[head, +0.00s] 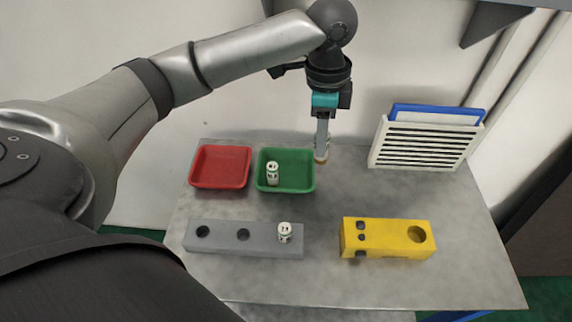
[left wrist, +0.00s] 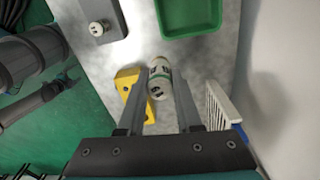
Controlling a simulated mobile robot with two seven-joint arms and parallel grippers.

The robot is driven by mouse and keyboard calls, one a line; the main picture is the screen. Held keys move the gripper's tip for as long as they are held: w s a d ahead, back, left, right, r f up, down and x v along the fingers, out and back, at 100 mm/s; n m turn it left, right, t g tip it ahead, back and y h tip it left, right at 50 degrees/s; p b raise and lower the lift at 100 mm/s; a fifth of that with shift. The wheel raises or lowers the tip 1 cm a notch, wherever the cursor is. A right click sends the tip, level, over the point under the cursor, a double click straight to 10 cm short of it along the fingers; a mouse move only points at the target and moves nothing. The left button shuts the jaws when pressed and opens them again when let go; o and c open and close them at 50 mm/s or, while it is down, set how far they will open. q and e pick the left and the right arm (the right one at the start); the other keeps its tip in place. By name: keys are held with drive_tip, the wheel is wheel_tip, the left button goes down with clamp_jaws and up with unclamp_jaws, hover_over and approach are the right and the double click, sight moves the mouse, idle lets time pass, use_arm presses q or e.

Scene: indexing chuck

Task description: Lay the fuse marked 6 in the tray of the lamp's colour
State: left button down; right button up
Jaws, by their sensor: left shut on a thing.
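My left gripper (head: 321,155) is shut on a pale fuse (left wrist: 160,78) with dark marks and holds it above the table, just right of the green tray (head: 297,187). In the left wrist view the fuse sits between the two fingers; I cannot read its number. A third fuse (head: 285,231) stands in the right hole of the grey block (head: 222,246). The red tray (head: 220,168) is empty, left of the green one. I see no clearly lit lamp. My right gripper is not in view.
A yellow block (head: 387,240) with one large hole and several small dark spots stands at the front right. A white slatted rack (head: 421,146) with a blue panel stands at the back right. The grey table (head: 345,190) is clear between the green tray and the rack.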

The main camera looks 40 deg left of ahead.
use_arm(q)
drive_tip(key=w+a+f+m, duration=0.4)
drive_tip(key=a+f+m, duration=0.3)
drive_tip(key=m, duration=0.6)
drive_tip(key=f, duration=0.2)
drive_tip(key=f+b, duration=0.1)
drive_tip(key=f, duration=0.2)
drive_tip(key=f+b, duration=0.1)
drive_tip(key=f, duration=0.2)
drive_tip(key=shift+w+a, duration=0.1)
drive_tip(key=shift+a, duration=0.2)
drive_tip(key=shift+f, duration=0.1)
drive_tip(key=shift+f, duration=0.1)
drive_tip(key=c, duration=0.6)
unclamp_jaws()
wheel_tip(320, 180, up, 12)
drive_tip(key=shift+r+p, duration=0.2)
drive_tip(key=shift+p, duration=1)
